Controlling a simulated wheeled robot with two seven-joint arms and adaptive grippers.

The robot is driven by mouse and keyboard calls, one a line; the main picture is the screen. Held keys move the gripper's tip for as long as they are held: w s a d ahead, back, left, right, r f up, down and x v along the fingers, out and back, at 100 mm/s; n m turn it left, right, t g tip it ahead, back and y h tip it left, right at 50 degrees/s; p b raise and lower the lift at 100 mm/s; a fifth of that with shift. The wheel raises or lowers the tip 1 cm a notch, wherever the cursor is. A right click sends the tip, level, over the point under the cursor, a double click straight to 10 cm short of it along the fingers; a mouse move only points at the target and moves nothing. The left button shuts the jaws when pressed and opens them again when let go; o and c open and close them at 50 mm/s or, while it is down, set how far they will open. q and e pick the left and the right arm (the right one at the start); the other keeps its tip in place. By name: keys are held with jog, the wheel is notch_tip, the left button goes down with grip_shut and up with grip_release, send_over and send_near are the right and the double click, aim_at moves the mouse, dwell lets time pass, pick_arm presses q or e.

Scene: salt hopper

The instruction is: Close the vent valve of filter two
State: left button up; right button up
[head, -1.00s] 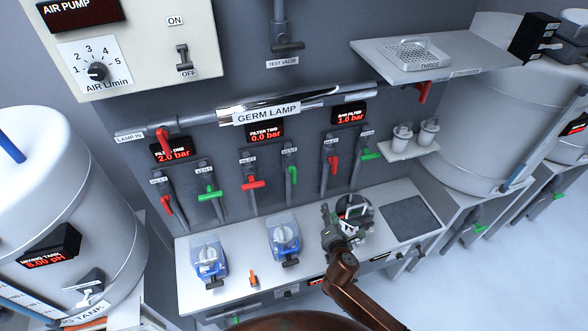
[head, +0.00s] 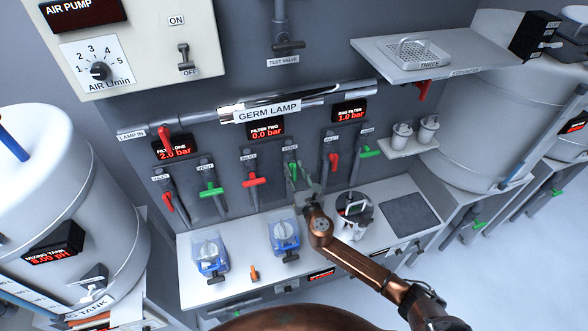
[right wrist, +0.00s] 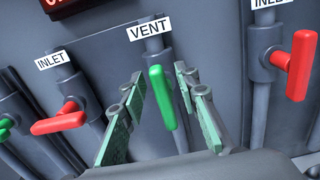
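The vent valve of filter two has a green handle (head: 292,171) that lies along its pipe on the grey wall panel, under the FILTER TWO display (head: 266,130) reading 0.0 bar. In the right wrist view the handle (right wrist: 162,97) points along the pipe, below the VENT label (right wrist: 150,29). My right gripper (head: 305,184) is just in front of this valve. In the right wrist view its open fingers (right wrist: 160,98) stand on either side of the green handle, with gaps on both sides. My left gripper is not in view.
The red inlet handle of filter two (head: 254,182) sits crosswise to the left. The red inlet handle of the bag filter (head: 333,162) is close on the right. Below, blue-based units (head: 284,232) and a round device (head: 356,206) stand on the white worktop (head: 400,245).

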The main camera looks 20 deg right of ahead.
jog(key=shift+w, duration=0.1)
jog(key=shift+c, duration=0.4)
grip_shut()
